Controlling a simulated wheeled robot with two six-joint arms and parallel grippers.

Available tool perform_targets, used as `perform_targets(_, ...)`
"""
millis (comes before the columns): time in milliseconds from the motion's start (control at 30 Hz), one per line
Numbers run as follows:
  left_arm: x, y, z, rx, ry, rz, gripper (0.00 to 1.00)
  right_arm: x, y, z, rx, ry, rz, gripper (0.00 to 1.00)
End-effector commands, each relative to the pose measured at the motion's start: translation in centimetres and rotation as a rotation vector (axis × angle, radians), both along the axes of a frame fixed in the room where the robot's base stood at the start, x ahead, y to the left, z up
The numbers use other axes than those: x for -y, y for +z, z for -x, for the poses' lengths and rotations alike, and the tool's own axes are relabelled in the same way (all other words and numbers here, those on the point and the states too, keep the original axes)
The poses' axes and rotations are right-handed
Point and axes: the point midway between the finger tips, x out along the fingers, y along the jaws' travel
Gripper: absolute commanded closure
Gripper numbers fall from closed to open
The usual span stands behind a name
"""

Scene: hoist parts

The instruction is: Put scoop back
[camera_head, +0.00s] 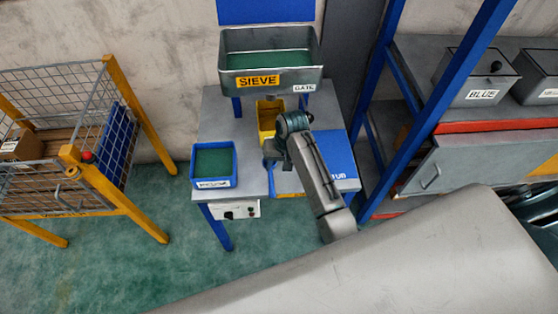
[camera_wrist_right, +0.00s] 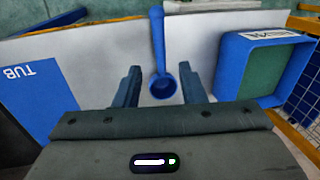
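The blue scoop (camera_wrist_right: 157,45) shows in the right wrist view, with its round cup between my right gripper's fingers and its handle pointing to the top of the picture. My right gripper (camera_wrist_right: 160,87) is open, its two dark fingers apart on either side of the cup. Whether they touch it I cannot tell. In the head view my right gripper (camera_head: 273,152) is over the middle of the grey table, just in front of the yellow bin (camera_head: 267,113); the scoop is not discernible there. My left gripper is not in view.
On the table are a blue tray with green contents (camera_head: 213,166) at left and a blue TUB panel (camera_head: 335,155) at right. The metal SIEVE trough (camera_head: 270,83) stands behind. A wire cage (camera_head: 60,140) is at left, a shelf with metal bins (camera_head: 486,85) at right.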

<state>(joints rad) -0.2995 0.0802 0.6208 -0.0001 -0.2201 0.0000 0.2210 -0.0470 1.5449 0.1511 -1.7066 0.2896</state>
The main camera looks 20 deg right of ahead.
Motion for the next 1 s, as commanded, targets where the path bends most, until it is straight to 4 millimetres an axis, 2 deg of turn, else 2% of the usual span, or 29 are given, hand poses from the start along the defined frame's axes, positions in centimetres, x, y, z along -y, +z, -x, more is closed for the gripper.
perform_targets(133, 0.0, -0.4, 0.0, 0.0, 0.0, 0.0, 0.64, 0.4, 1.9, 0.0, 0.002, 0.001, 0.001, 0.63)
perform_targets(300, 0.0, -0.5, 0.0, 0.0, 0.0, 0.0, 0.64, 0.6, 2.7, 0.1, 0.0, 0.001, 0.0, 0.63)
perform_targets(1000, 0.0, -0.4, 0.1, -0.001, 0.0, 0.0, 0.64, 0.6, 2.7, 0.1, -0.001, 0.0, 0.0, 0.63)
